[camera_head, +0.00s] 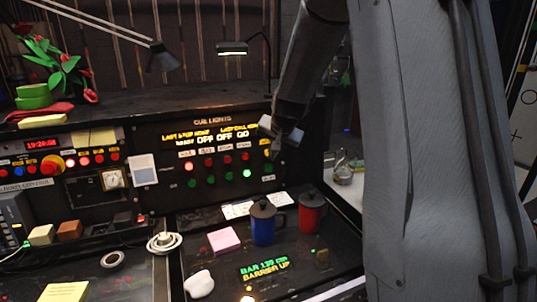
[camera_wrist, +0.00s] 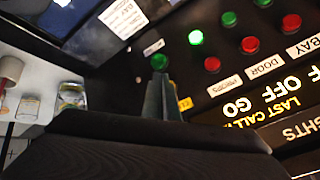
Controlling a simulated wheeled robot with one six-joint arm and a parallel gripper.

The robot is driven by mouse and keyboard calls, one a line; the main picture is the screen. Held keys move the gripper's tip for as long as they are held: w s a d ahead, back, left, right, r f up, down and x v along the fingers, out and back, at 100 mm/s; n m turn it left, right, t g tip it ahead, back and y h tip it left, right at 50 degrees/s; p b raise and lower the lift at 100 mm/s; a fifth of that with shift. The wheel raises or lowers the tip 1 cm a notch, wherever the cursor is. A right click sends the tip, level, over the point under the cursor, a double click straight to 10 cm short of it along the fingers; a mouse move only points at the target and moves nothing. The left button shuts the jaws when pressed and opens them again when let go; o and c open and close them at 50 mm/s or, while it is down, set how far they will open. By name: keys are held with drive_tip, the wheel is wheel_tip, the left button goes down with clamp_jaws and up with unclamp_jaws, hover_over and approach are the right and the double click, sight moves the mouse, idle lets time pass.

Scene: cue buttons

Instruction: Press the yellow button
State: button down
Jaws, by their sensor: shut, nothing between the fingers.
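The cue lights panel (camera_head: 215,150) stands upright at the back of the desk. A small yellow-orange spot, seemingly the yellow button (camera_head: 267,153), is in its rightmost column, above a green button (camera_head: 269,167). My gripper (camera_head: 272,128) is shut and empty, in front of the panel's upper right, just above that spot. In the wrist view, the fingers (camera_wrist: 160,85) point at the panel beside a yellow label (camera_wrist: 185,103) and just below a green button (camera_wrist: 153,47). The yellow button is not visible there, apparently hidden by the fingers. I cannot tell whether the fingers touch anything.
Neighbouring columns hold red buttons (camera_wrist: 212,65) and a brightly lit green button (camera_wrist: 195,37).

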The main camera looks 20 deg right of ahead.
drive_tip(key=shift+w, duration=0.35)
drive_tip(key=shift+w+f+p, duration=0.1)
drive_tip(key=shift+w+p, duration=0.2)
drive_tip(key=shift+w, duration=0.1)
idle(0.7)
drive_tip(key=shift+s, duration=0.8)
drive_tip(key=shift+s, duration=0.1)
drive_tip(key=shift+s+r+b, duration=0.25)
drive_tip(key=shift+s+b, duration=0.25)
drive_tip(key=shift+s, duration=0.7)
drive_tip(key=shift+s+r+b, duration=0.25)
drive_tip(key=shift+s+b, duration=0.25)
drive_tip(key=shift+s, duration=0.7)
